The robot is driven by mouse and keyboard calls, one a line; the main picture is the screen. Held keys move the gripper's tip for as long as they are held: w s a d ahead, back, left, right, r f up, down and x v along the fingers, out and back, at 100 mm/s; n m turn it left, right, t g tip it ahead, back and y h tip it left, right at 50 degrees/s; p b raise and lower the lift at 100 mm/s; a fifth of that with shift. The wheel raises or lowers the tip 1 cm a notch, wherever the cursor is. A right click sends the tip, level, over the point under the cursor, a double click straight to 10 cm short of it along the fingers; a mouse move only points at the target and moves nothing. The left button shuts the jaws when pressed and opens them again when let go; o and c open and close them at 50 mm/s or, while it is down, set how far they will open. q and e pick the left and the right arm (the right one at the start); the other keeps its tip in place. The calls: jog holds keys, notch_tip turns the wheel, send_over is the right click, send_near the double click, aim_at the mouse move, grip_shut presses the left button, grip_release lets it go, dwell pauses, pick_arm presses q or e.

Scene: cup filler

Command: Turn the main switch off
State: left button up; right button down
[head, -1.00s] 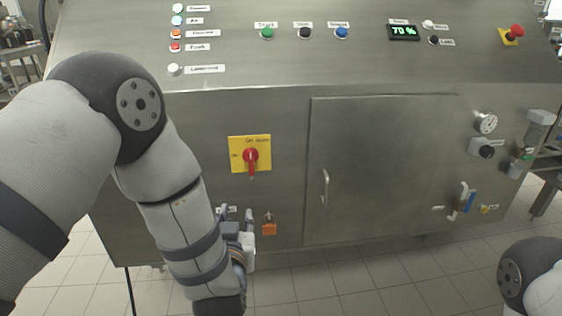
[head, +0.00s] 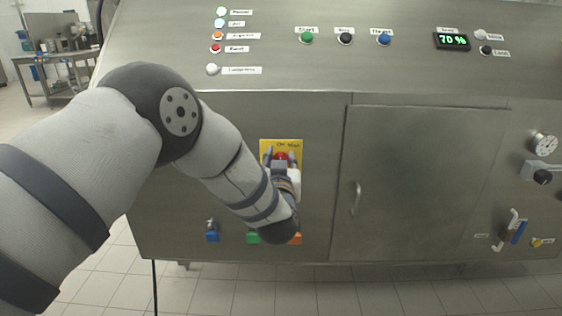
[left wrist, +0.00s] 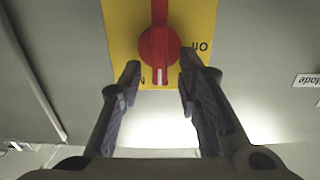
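The main switch is a red rotary handle on a yellow plate (head: 294,146) on the front of the steel cabinet. In the left wrist view the red handle (left wrist: 158,46) shows close up, with a white mark on its end and "ON" lettering beside it on the plate. My left gripper (head: 281,159) is in front of the plate, its fingers spread on either side of the handle. In the left wrist view the left gripper (left wrist: 160,72) is open and empty, and I see no clear contact. The gripper and wrist hide the lower part of the switch in the head view. My right gripper is not in view.
Blue (head: 212,237), green (head: 253,238) and orange (head: 295,239) padlock-like items hang below the switch. A cabinet door (head: 425,185) with a handle (head: 356,198) is to the right. Buttons and a "70 %" display (head: 452,40) sit on the panel above.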

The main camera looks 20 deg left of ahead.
pick_arm(q)
grip_shut()
jog(key=shift+n, duration=0.3)
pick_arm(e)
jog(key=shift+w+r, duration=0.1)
pick_arm(q)
jog(key=n, duration=0.2)
jog(key=shift+s+a+r+n+p, duration=0.1)
jog(key=shift+a+n+p, duration=0.2)
jog(key=shift+p, duration=0.1)
jog(key=n, duration=0.4)
jog(key=shift+s+a+f+n+p, duration=0.1)
jog(key=shift+a+f+n+p, duration=0.15)
jog(key=shift+a+n+p, duration=0.1)
jog(key=shift+s+a+f+n, duration=0.1)
jog(key=shift+f+n, duration=0.2)
jog(key=shift+n, duration=1.35)
jog(key=shift+w+a+f+n, duration=0.1)
jog(key=shift+f+n, duration=0.15)
jog(key=shift+n, duration=1.4)
jog(key=shift+s+a+f+n, duration=0.1)
jog(key=shift+f+n, duration=0.2)
jog(key=shift+n, duration=1.35)
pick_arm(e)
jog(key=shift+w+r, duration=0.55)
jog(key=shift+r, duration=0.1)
